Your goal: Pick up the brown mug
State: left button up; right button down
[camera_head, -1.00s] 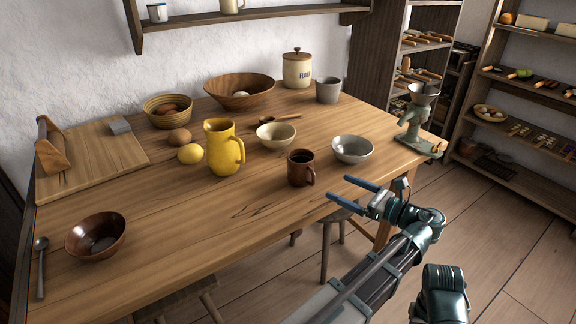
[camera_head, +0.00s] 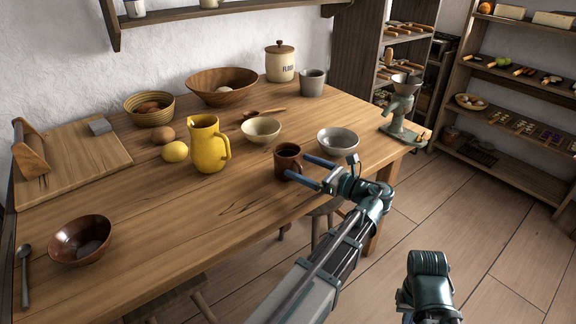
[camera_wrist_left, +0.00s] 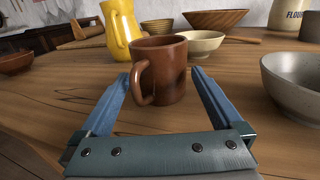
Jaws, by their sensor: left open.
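The brown mug (camera_head: 287,160) stands upright near the front edge of the wooden table (camera_head: 235,215). My left gripper (camera_head: 297,167) reaches in from the right of the mug at low height. Its jaws are open, with one blue finger on each side of the mug. In the left wrist view the mug (camera_wrist_left: 165,68) stands between the far ends of the fingers, its handle toward the left finger. Whether a finger touches it cannot be told. My right gripper is not in view.
A yellow jug (camera_head: 208,150) stands left of the mug. A cream bowl (camera_head: 261,130) is behind it and a grey bowl (camera_head: 338,141) to its right. A green grinder (camera_head: 402,115) stands at the right end. The table front is clear between mug and brown bowl (camera_head: 80,241).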

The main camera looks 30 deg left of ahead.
aim_at(288, 160)
pick_arm(q)
jog(key=shift+w+a, duration=0.15)
jog(key=shift+a, duration=1.15)
jog(key=shift+w+a, duration=0.1)
jog(key=shift+a, duration=1.2)
jog(key=shift+r, duration=0.1)
jog(key=c, duration=1.3)
jog(key=shift+o, duration=0.2)
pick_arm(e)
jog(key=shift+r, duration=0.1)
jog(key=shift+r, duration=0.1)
